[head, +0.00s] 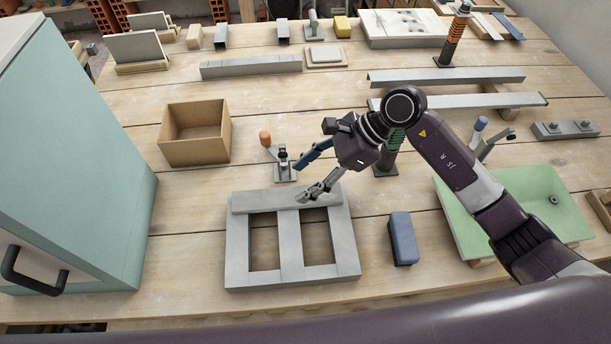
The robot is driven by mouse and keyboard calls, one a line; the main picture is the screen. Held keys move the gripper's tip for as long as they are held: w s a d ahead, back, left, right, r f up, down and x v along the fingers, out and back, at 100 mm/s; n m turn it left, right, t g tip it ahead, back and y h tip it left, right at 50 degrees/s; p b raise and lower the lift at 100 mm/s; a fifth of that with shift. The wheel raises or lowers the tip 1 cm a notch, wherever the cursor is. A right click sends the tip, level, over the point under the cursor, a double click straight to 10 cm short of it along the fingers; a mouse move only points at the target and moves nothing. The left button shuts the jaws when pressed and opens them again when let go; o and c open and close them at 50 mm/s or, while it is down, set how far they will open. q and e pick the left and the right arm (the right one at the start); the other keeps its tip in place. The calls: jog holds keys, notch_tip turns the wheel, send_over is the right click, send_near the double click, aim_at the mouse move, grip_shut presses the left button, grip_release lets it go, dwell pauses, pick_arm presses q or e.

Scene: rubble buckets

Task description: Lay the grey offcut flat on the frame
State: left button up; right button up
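The grey frame (292,270) lies flat on the workbench, with two rectangular openings side by side. A grey bar that looks like the offcut (258,202) lies flat along the frame's far rail, roughly parallel to it. My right gripper (304,180) is above the frame's far right part, its fingers spread wide and pointing left. Nothing shows between them. The lower finger covers part of the bar's right half; I cannot tell whether it touches. My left gripper is not in view.
An orange-handled clamp (284,170) stands just behind the frame. A blue block (403,239) sits to its right, and a green tray (470,228) lies beyond. An open cardboard box (195,148) and a teal cabinet (75,150) are at left. Grey bars lie farther back.

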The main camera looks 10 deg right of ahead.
jog(key=shift+o, duration=0.3)
jog(key=shift+d+r, duration=0.25)
jog(key=shift+d, duration=0.05)
jog(key=v, duration=1.1)
jog(key=shift+r, duration=0.1)
